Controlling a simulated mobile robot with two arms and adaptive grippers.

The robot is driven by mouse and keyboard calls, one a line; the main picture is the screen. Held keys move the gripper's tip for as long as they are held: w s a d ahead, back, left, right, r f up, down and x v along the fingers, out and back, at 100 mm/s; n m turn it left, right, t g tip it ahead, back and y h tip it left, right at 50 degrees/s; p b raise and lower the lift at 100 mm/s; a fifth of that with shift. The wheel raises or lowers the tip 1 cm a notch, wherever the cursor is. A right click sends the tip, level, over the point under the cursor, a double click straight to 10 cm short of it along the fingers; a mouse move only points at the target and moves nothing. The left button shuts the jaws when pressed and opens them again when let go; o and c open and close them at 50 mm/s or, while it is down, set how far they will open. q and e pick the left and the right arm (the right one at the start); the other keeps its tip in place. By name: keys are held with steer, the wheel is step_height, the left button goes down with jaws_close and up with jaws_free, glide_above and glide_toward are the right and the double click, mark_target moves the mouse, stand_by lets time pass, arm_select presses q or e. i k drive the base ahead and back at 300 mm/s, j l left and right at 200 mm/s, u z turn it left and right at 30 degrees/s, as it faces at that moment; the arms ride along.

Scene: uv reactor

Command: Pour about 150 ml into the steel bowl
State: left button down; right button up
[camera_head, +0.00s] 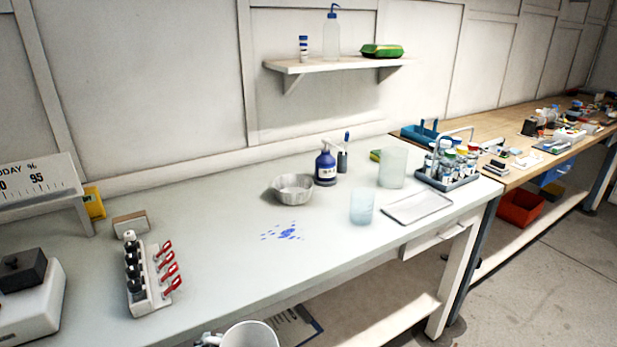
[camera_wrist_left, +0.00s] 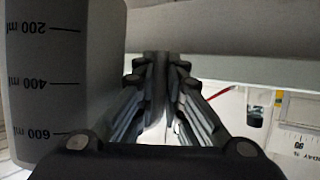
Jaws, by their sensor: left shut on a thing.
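The steel bowl (camera_head: 292,190) stands upright on the pale bench, left of a dark blue pump bottle (camera_head: 326,166). It looks empty from here. A white jug (camera_head: 250,335) shows at the bottom edge of the head view, in front of the bench and cut off by the frame. In the left wrist view its wall (camera_wrist_left: 60,60) carries marks of 200, 400 and 600 ml. My left gripper (camera_wrist_left: 160,65) is shut on the jug, apparently at its handle; a sliver of the gripper shows left of the jug in the head view. The jug's contents are unclear. My right gripper is not in view.
Blue drops (camera_head: 285,233) lie on the bench before the bowl. A frosted beaker (camera_head: 362,206), a larger container (camera_head: 392,166), a tray (camera_head: 417,207) and a bottle carrier (camera_head: 447,180) stand right. A rack with red clips (camera_head: 150,285) stands left. The front middle is clear.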

mark_target(291, 189)
steer(key=i+l, duration=0.2)
steer(key=l, duration=0.2)
steer(key=i+l, duration=0.15)
steer(key=l, duration=0.25)
steer(key=i+l, duration=0.2)
steer(key=l, duration=0.2)
steer(key=i+l, duration=0.15)
steer(key=l, duration=0.25)
